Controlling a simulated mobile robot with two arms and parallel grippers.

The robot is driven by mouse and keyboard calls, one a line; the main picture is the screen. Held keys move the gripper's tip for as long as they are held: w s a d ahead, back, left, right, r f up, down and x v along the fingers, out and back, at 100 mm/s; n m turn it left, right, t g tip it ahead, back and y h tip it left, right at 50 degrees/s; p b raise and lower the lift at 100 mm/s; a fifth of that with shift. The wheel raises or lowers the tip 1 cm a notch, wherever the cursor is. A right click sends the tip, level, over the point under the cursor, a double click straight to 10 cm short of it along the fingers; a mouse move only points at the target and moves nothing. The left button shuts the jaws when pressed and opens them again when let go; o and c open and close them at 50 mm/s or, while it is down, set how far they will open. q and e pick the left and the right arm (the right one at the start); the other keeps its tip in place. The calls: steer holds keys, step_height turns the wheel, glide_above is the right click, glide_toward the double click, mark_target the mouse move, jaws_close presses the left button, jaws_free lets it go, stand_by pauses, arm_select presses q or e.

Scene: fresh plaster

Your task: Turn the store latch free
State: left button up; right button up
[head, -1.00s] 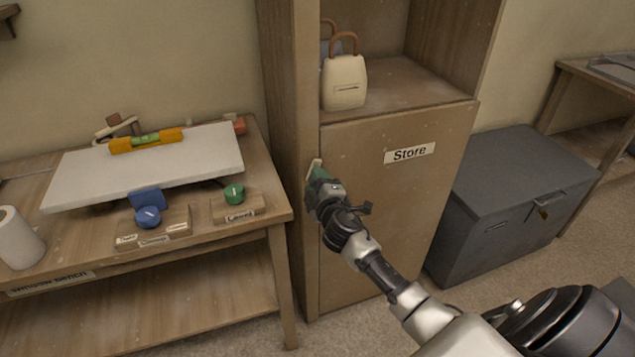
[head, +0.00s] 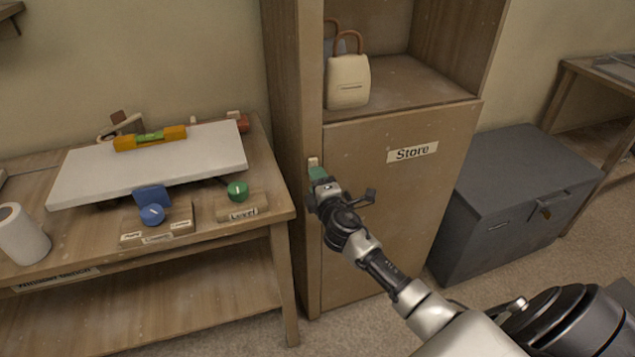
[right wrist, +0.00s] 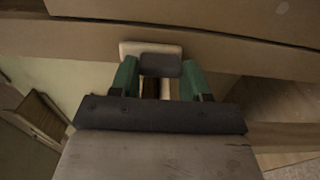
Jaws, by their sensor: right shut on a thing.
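The store latch (head: 313,162) is a small pale piece at the left edge of the Store door (head: 400,210), largely covered by my gripper in the head view. In the head view its visible end stands about upright. My right gripper (head: 318,174), with green fingertips, is shut on the latch. In the right wrist view the fingers (right wrist: 160,82) lie on either side of a dark grey block (right wrist: 160,65) in front of the pale latch piece (right wrist: 132,48). The Store door looks closed. My left gripper is not in view.
A cream bag (head: 347,82) sits on the shelf above the door. A grey chest (head: 510,190) stands right.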

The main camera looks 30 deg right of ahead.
steer(key=shift+f, duration=0.1)
steer(key=o, duration=0.9)
steer(key=shift+s, duration=0.1)
steer(key=v, duration=1)
steer(key=shift+s, duration=0.35)
steer(key=s+a+f+m+g+y, duration=0.1)
steer(key=s+f+m+g, duration=0.4)
steer(key=f, duration=1.1)
steer(key=s+a+f+m+g+y, duration=0.15)
steer(key=s+f+g, duration=0.45)
steer(key=f, duration=1)
steer(key=s+a+f+m+g, duration=0.1)
steer(key=s+f, duration=0.4)
steer(key=s, duration=0.5)
steer(key=s+a+f+m+g+y+p, duration=0.1)
steer(key=s+a+f+m+g, duration=0.1)
steer(key=s, duration=0.9)
steer(key=s+a+f+m+g+y+p, duration=0.1)
steer(key=s+a+f+m+g, duration=0.1)
steer(key=s+f, duration=0.6)
steer(key=shift+s+a+f+m, duration=0.15)
steer(key=shift+s+a+m, duration=0.6)
steer(key=shift+s+a, duration=0.5)
